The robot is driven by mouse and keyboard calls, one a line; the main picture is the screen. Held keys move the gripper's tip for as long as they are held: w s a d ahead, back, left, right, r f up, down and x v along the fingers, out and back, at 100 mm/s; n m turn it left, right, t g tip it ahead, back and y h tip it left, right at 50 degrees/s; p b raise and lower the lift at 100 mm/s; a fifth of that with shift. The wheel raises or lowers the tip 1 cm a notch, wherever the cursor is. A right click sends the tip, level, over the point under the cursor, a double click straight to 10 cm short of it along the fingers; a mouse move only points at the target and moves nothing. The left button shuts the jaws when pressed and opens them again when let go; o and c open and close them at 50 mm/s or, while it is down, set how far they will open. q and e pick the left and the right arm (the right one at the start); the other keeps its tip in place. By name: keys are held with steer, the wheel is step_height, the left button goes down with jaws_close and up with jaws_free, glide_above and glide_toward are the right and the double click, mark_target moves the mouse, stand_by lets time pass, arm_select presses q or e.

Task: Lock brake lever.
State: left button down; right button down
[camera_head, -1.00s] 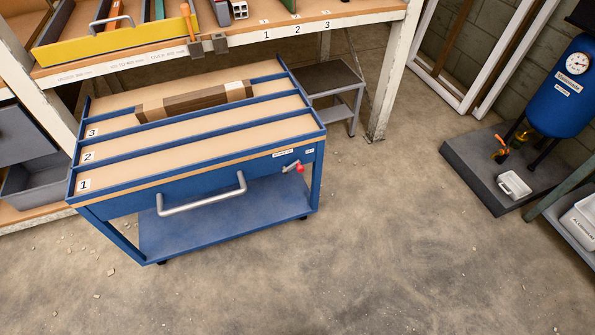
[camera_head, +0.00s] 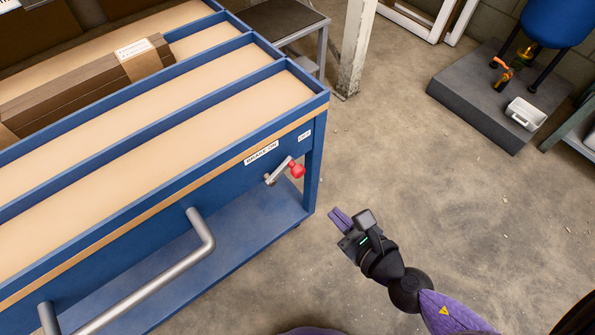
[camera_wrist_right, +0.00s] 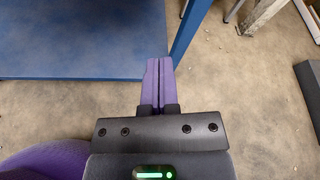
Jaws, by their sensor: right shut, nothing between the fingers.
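The brake lever (camera_head: 281,171) is a short metal handle with a red knob (camera_head: 297,170) on the front of the blue cart (camera_head: 150,225), near its right corner. It slants up to the right, beside a "BRAKE ON" label (camera_head: 261,153). A second small label (camera_head: 304,136) sits above the knob; its text is too small to read. My right gripper (camera_head: 340,218) is below and right of the lever, apart from it. Its purple fingers are shut and empty; they also show in the right wrist view (camera_wrist_right: 158,82). My left gripper is out of view.
A grey bar handle (camera_head: 195,265) sticks out of the cart front, left of the lever. A brown bundle (camera_head: 90,85) lies on the cart top. A grey step stool (camera_head: 285,25) and a white post (camera_head: 355,45) stand behind.

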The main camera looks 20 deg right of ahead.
steer(key=shift+s+r, duration=0.1)
